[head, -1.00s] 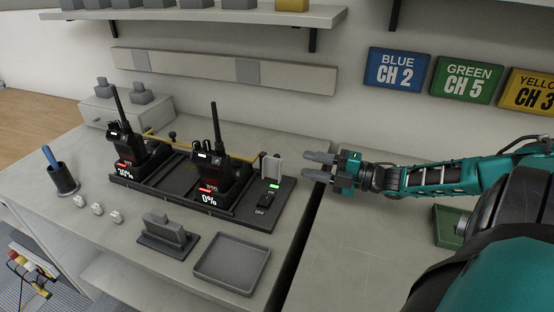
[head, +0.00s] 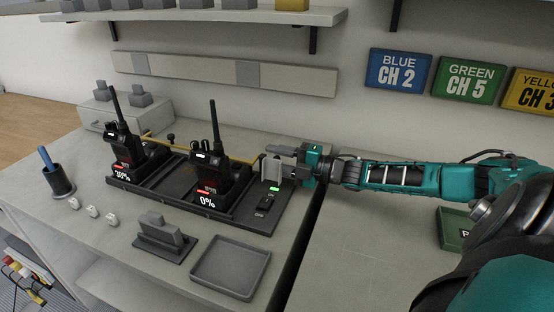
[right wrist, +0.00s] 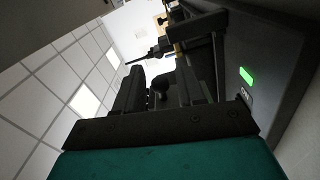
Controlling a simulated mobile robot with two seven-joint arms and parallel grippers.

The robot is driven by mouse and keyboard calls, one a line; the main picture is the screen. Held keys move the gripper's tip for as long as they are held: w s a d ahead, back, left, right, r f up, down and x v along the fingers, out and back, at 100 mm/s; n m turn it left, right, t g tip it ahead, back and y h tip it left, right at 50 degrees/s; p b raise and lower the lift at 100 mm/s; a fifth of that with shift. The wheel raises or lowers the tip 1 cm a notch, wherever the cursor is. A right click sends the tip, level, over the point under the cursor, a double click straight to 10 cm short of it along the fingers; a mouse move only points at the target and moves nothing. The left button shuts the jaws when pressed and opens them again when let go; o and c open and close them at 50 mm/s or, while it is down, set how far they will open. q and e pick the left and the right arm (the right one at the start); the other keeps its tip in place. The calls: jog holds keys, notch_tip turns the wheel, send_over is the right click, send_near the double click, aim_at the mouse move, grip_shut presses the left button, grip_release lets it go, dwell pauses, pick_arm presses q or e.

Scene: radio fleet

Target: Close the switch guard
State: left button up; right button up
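The switch guard (head: 271,167) is a light grey flap. It stands raised at the right end of the black charger base (head: 232,215), behind a switch (head: 273,189) with a lit green mark. The switch's green light (right wrist: 246,75) also shows at the right of the right wrist view. My right gripper (head: 284,160) is at the guard, coming from the right. Its fingers look apart, one beyond the guard's top edge and one close to its right side. I cannot tell whether they touch it. In the right wrist view the fingers (right wrist: 160,88) also look apart. My left gripper is out of view.
Two black radios (head: 207,172) stand in the charger base, left of the switch. An empty grey tray (head: 230,266) lies in front. A gap runs between the two tables. A green tray (head: 452,230) lies on the right table, partly behind my arm.

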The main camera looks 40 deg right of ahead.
grip_shut()
dwell(0.3)
dwell(0.3)
